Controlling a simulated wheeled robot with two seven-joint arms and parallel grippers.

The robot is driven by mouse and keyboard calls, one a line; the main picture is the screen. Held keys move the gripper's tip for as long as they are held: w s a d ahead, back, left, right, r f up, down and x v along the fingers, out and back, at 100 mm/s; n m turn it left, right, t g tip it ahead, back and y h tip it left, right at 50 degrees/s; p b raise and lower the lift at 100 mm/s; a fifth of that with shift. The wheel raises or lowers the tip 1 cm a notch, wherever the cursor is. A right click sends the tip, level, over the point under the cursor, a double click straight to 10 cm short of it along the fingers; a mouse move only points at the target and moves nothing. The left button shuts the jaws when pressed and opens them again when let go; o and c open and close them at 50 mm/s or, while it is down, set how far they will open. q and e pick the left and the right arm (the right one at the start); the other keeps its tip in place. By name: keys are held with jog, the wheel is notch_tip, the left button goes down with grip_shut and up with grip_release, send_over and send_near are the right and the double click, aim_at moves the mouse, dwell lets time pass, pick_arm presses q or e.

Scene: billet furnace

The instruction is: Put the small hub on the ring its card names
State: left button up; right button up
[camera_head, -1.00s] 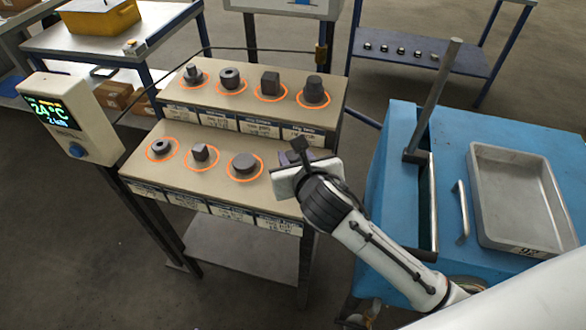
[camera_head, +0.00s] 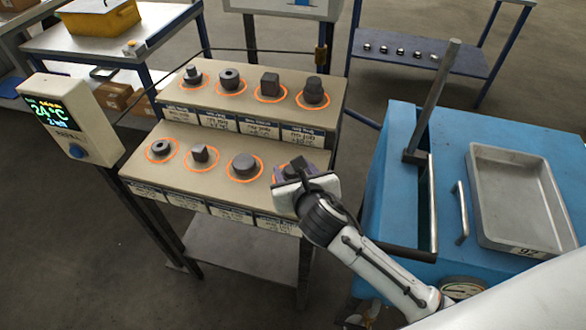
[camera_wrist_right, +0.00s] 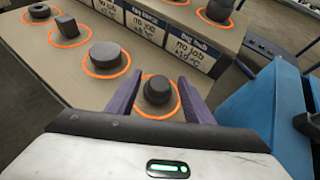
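A dark round hub (camera_wrist_right: 157,90) stands upright inside an orange ring (camera_wrist_right: 177,103) at the right end of the lower shelf, in the right wrist view. I take it for the small hub. My right gripper (camera_wrist_right: 160,88) has its purple fingers on either side of it, with a visible gap at each side, so it looks open. In the head view my right gripper (camera_head: 296,170) hides most of this hub and ring. The lower shelf's cards (camera_head: 232,212) are too small to read. My left gripper is not in view.
Other dark parts stand in orange rings on the lower shelf (camera_head: 218,185) and upper shelf (camera_head: 200,98). A card reading "BIG HUB" (camera_wrist_right: 187,49) is on the upper shelf's front. A display (camera_head: 65,120) reads 24 °C. A blue cart (camera_head: 395,180) with a metal tray (camera_head: 485,235) stands right.

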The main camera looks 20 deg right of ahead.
jog(key=v, duration=1.2)
jog(key=shift+r, duration=0.1)
